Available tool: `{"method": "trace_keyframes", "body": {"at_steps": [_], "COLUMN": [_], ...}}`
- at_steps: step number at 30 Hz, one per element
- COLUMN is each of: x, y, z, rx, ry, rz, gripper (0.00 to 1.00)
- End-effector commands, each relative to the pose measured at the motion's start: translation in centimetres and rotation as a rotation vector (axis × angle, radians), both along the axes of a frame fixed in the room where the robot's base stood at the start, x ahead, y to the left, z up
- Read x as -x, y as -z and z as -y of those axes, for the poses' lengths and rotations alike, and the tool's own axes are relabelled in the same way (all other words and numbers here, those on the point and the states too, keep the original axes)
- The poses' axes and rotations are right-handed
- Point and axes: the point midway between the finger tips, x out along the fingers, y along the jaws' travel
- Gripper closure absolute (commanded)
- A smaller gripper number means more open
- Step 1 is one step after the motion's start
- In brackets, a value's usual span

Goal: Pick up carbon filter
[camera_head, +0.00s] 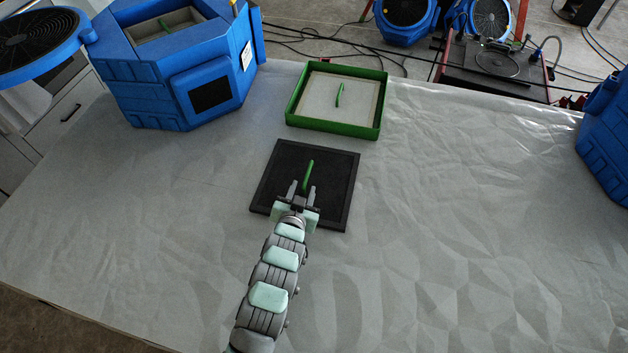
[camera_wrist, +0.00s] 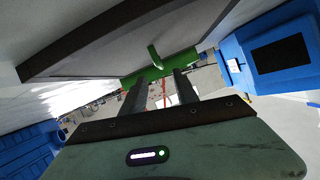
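The carbon filter (camera_head: 280,180) is a flat black square panel lying on the covered table, with a thin green handle (camera_head: 308,172) standing up near its middle. My gripper (camera_head: 304,188) is over the near half of the filter. Its two fingers are apart and nothing shows clamped between them. In the wrist view my gripper (camera_wrist: 157,82) points at the green handle (camera_wrist: 154,55), which appears just beyond the fingertips, roughly in line with the gap. The filter's dark edge (camera_wrist: 90,40) crosses that view. Whether the fingers touch the handle I cannot tell.
A green-framed tray (camera_head: 333,126) with a pale filter and green handle lies just behind. A blue machine (camera_head: 185,90) with an open top stands at the back left. Another blue unit (camera_head: 606,135) is at the right edge. The table's right side is clear.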

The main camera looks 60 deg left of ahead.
Motion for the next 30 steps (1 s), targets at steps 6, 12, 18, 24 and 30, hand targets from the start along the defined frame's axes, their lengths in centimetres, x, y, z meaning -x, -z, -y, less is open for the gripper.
{"method": "trace_keyframes", "body": {"at_steps": [6,12,18,24,30], "x": [-1.7,-2.9,-3.4,-4.5,-5.7], "y": [0.8,1.7,1.8,2.5,3.3], "z": [-1.9,-3.5,-4.2,-5.9,-7.5], "rx": [-0.001,-0.001,-0.004,-0.002,-0.004], "ry": [0.003,0.003,0.004,0.003,0.003], "rz": [0.004,0.002,0.006,0.003,0.005], "gripper": [0.64,0.64,0.64,0.64,0.64]}}
